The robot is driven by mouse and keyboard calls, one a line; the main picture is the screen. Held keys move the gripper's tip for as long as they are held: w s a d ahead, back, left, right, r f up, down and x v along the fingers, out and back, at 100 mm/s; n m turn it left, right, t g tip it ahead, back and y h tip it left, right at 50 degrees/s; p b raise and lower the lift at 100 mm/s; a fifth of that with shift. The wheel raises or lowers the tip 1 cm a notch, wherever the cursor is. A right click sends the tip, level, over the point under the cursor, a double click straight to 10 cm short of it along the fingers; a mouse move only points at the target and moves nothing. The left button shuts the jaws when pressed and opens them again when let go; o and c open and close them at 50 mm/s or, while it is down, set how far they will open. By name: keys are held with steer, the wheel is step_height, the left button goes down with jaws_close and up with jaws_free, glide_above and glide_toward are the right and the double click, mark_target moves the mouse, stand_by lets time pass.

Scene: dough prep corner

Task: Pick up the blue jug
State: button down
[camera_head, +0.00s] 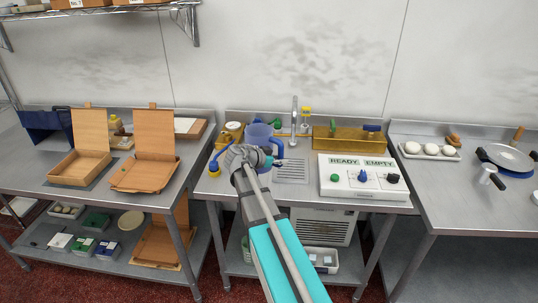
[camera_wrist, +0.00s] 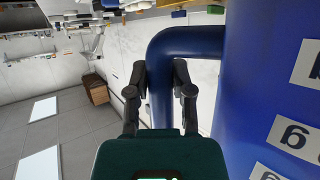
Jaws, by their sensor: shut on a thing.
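The blue jug (camera_head: 259,133) is at the middle table, behind my gripper (camera_head: 270,158), with its handle on its right side. In the wrist view the jug (camera_wrist: 262,75) fills the right side, with white labels on its wall. My gripper (camera_wrist: 160,72) has one finger on each side of the upright part of the blue handle (camera_wrist: 190,42) and is shut on it. The jug's base is hidden by my arm in the head view, so I cannot tell whether it touches the table.
A sink drainer (camera_head: 292,170) and faucet (camera_head: 294,115) are right of the jug. A white panel marked READY and EMPTY (camera_head: 350,187) stands further right. Open cardboard boxes (camera_head: 145,175) stand on the left table.

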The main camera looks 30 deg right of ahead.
steer(key=shift+s+d+r+p, duration=0.2)
steer(key=shift+s+r+p, duration=0.15)
steer(key=shift+s, duration=0.5)
steer(key=shift+s+d+r+p, duration=0.2)
steer(key=shift+s+r, duration=0.2)
steer(key=shift+s, duration=0.45)
steer(key=shift+r+p, duration=2.5)
steer(key=shift+r, duration=0.05)
steer(key=shift+f+b, duration=0.4)
steer(key=shift+f, duration=0.05)
steer(key=shift+a, duration=0.1)
